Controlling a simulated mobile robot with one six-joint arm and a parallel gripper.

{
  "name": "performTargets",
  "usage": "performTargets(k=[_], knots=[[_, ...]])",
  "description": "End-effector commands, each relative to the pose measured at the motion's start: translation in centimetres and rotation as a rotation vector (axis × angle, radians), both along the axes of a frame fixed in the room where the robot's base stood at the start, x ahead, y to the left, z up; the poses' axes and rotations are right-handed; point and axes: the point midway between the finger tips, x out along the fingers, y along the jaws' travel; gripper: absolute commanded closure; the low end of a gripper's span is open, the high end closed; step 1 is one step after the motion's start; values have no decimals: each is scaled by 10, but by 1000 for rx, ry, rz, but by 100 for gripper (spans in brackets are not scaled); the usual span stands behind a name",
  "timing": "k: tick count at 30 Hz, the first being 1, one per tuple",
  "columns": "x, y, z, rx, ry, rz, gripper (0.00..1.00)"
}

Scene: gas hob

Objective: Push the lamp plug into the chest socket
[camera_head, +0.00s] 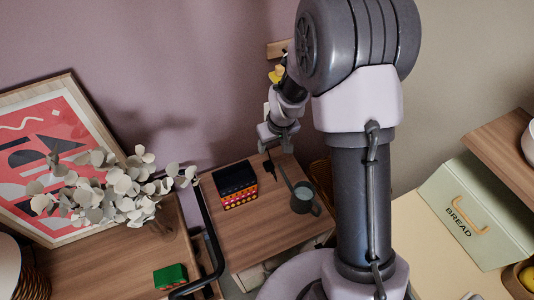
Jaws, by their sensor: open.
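My gripper (275,146) hangs at the far edge of a wooden-topped chest (255,248), near the wall, with its jaws open. A small dark item (270,167) shows just below the gripper, over the chest top. It is too small to tell whether it is the lamp plug, or whether it touches the fingers. I cannot make out the chest socket or the lamp.
Left are a leafy plant (120,185), a framed print (45,140) and a green block (170,276). A bread box (465,215) stands right.

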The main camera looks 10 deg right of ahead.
Motion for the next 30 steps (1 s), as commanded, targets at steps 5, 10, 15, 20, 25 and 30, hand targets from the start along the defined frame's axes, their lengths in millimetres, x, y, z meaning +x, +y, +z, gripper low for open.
performTargets(k=[5,10,15,20,25,30], knots=[[1,0,-5,0,1,-1,42],[9,2,-41,1,3,-1,42],[19,4,-77,1,2,-1,42],[27,5,-106,0,1,0,42],[31,6,-118,1,0,-2,42],[32,6,-117,1,0,-2,42]])
